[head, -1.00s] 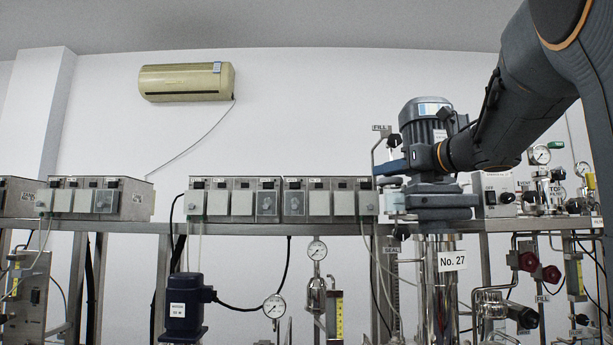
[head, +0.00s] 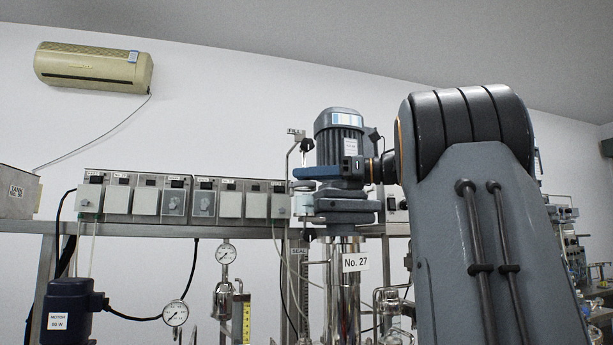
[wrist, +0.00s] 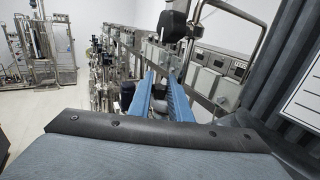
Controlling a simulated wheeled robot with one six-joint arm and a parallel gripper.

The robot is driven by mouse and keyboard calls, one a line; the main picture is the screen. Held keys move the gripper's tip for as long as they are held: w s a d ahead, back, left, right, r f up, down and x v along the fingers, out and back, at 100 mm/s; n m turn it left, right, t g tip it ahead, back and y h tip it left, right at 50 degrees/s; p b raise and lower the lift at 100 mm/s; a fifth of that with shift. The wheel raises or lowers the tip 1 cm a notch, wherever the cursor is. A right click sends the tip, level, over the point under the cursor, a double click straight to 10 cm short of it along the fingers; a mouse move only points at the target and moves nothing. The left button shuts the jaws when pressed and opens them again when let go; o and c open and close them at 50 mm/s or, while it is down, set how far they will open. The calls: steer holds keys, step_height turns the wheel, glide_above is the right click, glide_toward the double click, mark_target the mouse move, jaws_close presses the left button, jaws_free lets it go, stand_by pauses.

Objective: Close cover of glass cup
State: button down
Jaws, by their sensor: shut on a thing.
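My gripper (head: 303,173) reaches left from my arm in the head view. Its blue fingers lie level just above a small clear glass cup (head: 305,200) at the rack's top edge. A dark rounded cap (head: 307,145) stands above the fingers; I cannot tell whether it is the cup's cover. It also shows in the wrist view (wrist: 175,20), above and beyond the blue fingers (wrist: 160,75). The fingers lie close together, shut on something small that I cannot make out. The contact at the fingertips is hidden.
A grey motor (head: 338,130) stands behind my gripper, above a steel column labelled No. 27 (head: 345,290). A bent pipe (head: 289,155) rises beside the cap. Switch boxes (head: 180,198) line the rack to the left. My arm covers the right side.

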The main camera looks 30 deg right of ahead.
stand_by(0.3)
steer(key=c, duration=1.6)
jaws_free()
steer(key=shift+s, duration=0.1)
steer(key=shift+c, duration=0.2)
steer(key=shift+a+r+h, duration=0.1)
steer(key=shift+a+h, duration=0.05)
steer(key=shift+h, duration=0.15)
